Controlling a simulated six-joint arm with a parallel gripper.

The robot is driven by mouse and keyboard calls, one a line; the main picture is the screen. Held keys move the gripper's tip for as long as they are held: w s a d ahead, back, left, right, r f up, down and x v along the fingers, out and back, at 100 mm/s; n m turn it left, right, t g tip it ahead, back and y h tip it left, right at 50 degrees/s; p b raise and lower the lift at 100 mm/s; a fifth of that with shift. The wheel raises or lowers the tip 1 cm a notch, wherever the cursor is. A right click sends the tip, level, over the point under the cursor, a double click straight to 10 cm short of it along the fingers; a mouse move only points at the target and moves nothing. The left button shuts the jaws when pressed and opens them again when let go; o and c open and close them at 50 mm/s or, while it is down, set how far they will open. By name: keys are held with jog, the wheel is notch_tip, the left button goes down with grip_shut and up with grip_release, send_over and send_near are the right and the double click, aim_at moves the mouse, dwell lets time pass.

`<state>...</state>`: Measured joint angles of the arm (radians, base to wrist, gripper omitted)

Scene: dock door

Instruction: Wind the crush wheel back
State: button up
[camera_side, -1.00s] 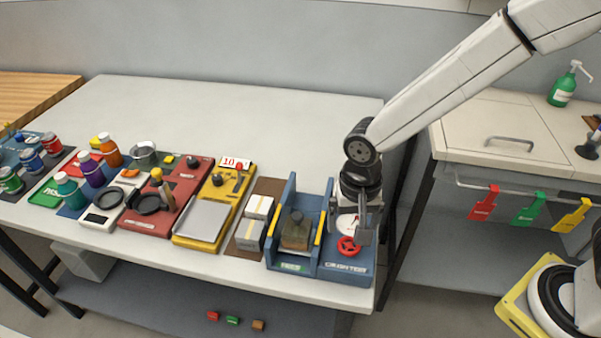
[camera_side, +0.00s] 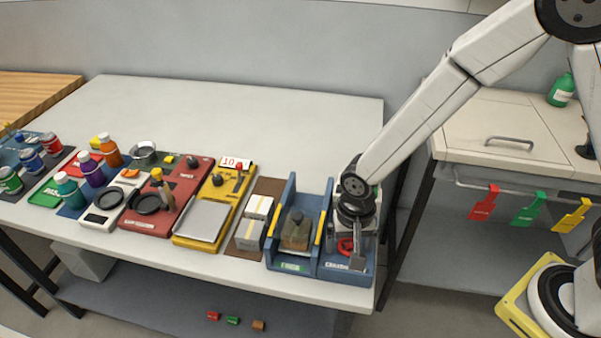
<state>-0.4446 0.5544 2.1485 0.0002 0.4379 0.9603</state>
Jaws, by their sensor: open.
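The blue crush test rig (camera_side: 281,232) stands at the right front of the table. Its red crush wheel (camera_side: 345,246) is at the right side of the rig, partly hidden by my gripper. My gripper (camera_side: 346,256) is open and points down over the wheel, with its fingers around or just beside the rim; I cannot tell whether they touch it. A brownish block (camera_side: 296,233) with a dark top sits in the rig's bay between the blue walls.
Two pale boxes (camera_side: 253,223) on a brown mat stand left of the rig. A yellow scale station (camera_side: 207,221) and a red station (camera_side: 160,212) lie farther left. The back of the table (camera_side: 270,130) is clear.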

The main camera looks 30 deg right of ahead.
jog(key=c, duration=1.2)
jog(key=shift+n, duration=0.5)
jog(key=n, duration=1.2)
jog(key=o, duration=1.2)
